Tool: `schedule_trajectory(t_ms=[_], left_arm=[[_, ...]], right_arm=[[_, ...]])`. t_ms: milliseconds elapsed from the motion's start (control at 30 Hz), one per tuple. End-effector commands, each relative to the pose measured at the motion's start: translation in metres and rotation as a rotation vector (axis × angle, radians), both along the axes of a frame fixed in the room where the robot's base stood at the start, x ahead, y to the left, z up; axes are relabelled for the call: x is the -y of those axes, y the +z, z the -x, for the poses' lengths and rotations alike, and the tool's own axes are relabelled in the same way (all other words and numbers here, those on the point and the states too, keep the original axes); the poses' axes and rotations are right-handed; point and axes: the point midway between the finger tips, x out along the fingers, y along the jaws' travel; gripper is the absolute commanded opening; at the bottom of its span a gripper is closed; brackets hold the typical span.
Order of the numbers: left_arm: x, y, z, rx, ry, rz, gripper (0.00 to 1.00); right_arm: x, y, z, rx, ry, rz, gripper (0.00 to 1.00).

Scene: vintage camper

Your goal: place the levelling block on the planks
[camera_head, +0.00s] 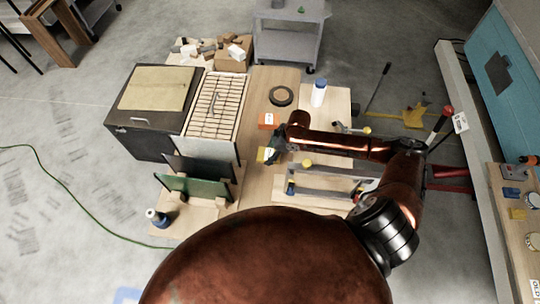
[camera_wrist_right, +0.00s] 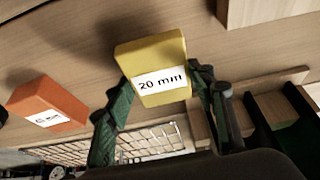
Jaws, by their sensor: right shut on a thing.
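A yellow levelling block (camera_wrist_right: 155,60) with a white "20 mm" label is between the green-black fingers of my right gripper (camera_wrist_right: 160,105), which is shut on it. In the head view the yellow block (camera_head: 261,156) shows just left of the right gripper (camera_head: 268,154), over the wooden bench top. The block's underside is hidden, so I cannot tell whether it touches the wood. I cannot tell for sure which pale boards are the planks. My left gripper is in neither view.
An orange labelled block (camera_head: 268,121) lies on the bench (camera_head: 262,90); it also shows in the wrist view (camera_wrist_right: 47,106). A black ring (camera_head: 281,95) and a white bottle (camera_head: 319,92) stand behind. A slatted rack (camera_head: 217,105) and a green panel (camera_head: 195,187) are on the left.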

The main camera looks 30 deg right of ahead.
Motion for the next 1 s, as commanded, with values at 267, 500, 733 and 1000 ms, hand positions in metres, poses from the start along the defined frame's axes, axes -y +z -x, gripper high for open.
schedule_trajectory(t_ms=[267,500,733,1000], left_arm=[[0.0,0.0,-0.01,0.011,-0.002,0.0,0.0],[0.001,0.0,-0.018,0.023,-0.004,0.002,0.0],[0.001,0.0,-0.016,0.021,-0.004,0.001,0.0],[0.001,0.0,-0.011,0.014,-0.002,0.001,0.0]], right_arm=[[0.0,-0.021,0.0,0.001,0.001,0.001,0.22],[0.0,-0.024,0.0,0.0,0.0,0.0,0.22],[0.0,-0.024,0.0,-0.001,0.0,0.001,0.65],[0.0,-0.024,0.0,-0.001,0.0,0.001,0.68]])
